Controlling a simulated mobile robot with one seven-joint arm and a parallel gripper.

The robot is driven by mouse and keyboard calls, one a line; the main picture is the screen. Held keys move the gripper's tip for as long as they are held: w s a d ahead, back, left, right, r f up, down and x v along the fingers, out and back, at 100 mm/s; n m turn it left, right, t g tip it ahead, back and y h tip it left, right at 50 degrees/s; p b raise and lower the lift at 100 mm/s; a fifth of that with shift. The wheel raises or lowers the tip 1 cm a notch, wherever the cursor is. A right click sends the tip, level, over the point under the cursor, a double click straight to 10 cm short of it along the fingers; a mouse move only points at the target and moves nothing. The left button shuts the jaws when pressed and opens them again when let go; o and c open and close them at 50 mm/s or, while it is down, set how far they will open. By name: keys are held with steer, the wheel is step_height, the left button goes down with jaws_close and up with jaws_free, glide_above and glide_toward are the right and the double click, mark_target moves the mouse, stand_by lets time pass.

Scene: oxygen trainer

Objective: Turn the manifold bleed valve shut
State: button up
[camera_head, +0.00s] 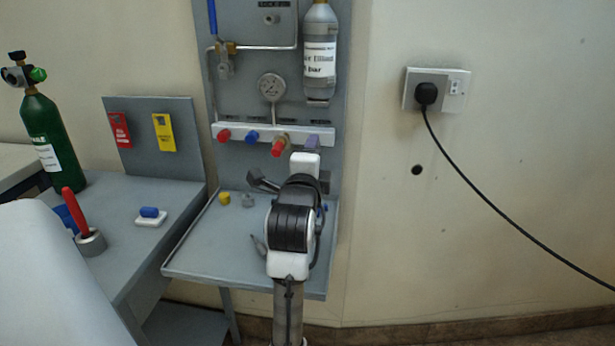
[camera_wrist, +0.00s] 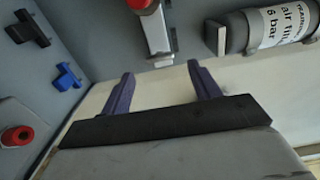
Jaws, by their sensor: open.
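The white manifold bar (camera_head: 240,132) runs across the grey wall panel. No label shows which is the bleed valve. My gripper (camera_head: 312,143) is at the bar's right end, just right of the larger red knob, and my arm hides what is below. In the wrist view my gripper (camera_wrist: 158,70) has its two purple fingers wide apart with nothing between them. A pale fitting with a red part (camera_wrist: 157,32) lies beyond the fingertips.
A labelled cylinder (camera_head: 320,50) hangs above my gripper, with a pressure gauge (camera_head: 271,86) to its left. A grey shelf (camera_head: 200,258) juts out under the panel. A green bottle (camera_head: 50,140) stands at left. A black cable (camera_head: 480,191) hangs at right.

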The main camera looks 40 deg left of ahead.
steer(key=v, duration=0.7)
stand_by(0.3)
